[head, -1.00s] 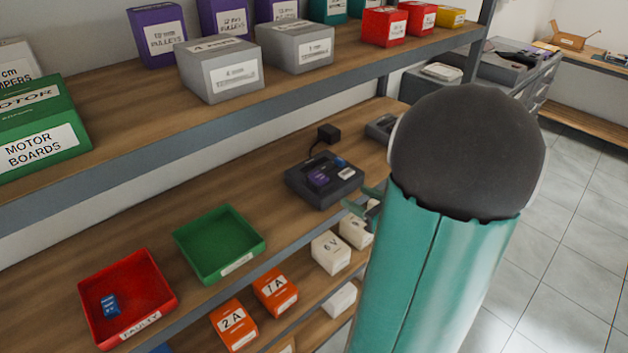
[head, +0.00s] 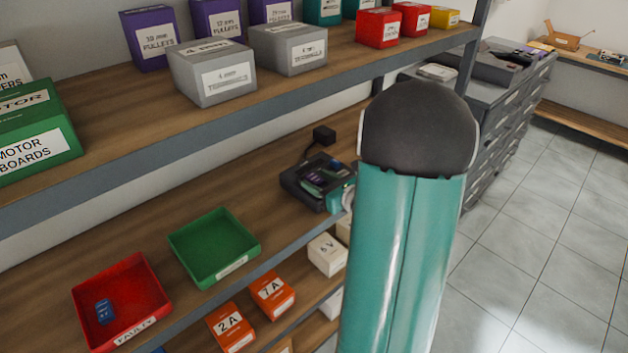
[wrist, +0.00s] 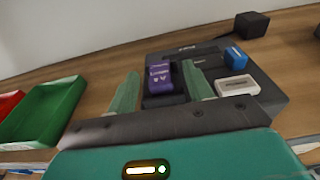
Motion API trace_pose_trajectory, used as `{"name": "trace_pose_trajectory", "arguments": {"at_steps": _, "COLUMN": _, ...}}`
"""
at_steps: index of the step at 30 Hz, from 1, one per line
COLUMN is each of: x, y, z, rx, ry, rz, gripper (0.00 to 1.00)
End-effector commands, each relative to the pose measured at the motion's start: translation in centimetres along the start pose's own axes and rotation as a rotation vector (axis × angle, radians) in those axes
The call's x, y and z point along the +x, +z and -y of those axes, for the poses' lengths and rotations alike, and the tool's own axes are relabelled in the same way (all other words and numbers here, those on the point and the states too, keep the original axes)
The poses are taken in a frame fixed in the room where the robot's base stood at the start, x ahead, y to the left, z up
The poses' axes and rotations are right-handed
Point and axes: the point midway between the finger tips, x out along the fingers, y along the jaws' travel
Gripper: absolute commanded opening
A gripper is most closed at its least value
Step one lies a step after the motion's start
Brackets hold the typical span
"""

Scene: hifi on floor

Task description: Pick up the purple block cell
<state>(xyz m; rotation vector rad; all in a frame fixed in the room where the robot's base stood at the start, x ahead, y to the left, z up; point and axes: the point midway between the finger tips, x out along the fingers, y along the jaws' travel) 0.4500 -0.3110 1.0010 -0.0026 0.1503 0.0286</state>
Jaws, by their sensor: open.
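The purple block cell (wrist: 160,78) sits in a dark charger dock (wrist: 265,88) in the wrist view, upright in a slot. My gripper (wrist: 160,82) is open, with one green finger on each side of the purple cell. A blue cell (wrist: 235,58) and a white labelled block (wrist: 238,87) sit on the dock to the right.
A green tray (head: 252,247) and a red tray (head: 163,300) holding a blue block (head: 104,311) stand left of the dock. A black power adapter (head: 325,135) is behind it. The upper shelf (head: 120,128) with boxes overhangs the back.

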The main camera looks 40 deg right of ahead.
Motion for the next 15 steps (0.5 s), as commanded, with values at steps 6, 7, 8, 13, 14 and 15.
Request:
{"name": "trace_pose_trajectory", "arguments": {"at_steps": 6, "x": -0.04, "y": 0.00, "z": 0.02, "rx": 0.000, "ry": 0.000, "rz": 0.000, "gripper": 0.39}}
{"name": "trace_pose_trajectory", "arguments": {"at_steps": 7, "x": -0.04, "y": 0.00, "z": 0.02, "rx": 0.000, "ry": 0.000, "rz": 0.000, "gripper": 0.33}}
{"name": "trace_pose_trajectory", "arguments": {"at_steps": 8, "x": -0.05, "y": 0.00, "z": 0.02, "rx": 0.000, "ry": 0.000, "rz": 0.000, "gripper": 0.27}}
{"name": "trace_pose_trajectory", "arguments": {"at_steps": 13, "x": -0.06, "y": 0.01, "z": 0.03, "rx": 0.000, "ry": 0.000, "rz": 0.000, "gripper": 0.03}}
{"name": "trace_pose_trajectory", "arguments": {"at_steps": 14, "x": -0.06, "y": 0.01, "z": 0.03, "rx": 0.000, "ry": 0.000, "rz": 0.000, "gripper": 0.00}}
{"name": "trace_pose_trajectory", "arguments": {"at_steps": 15, "x": -0.06, "y": 0.01, "z": 0.02, "rx": 0.000, "ry": 0.000, "rz": 0.000, "gripper": 0.00}}
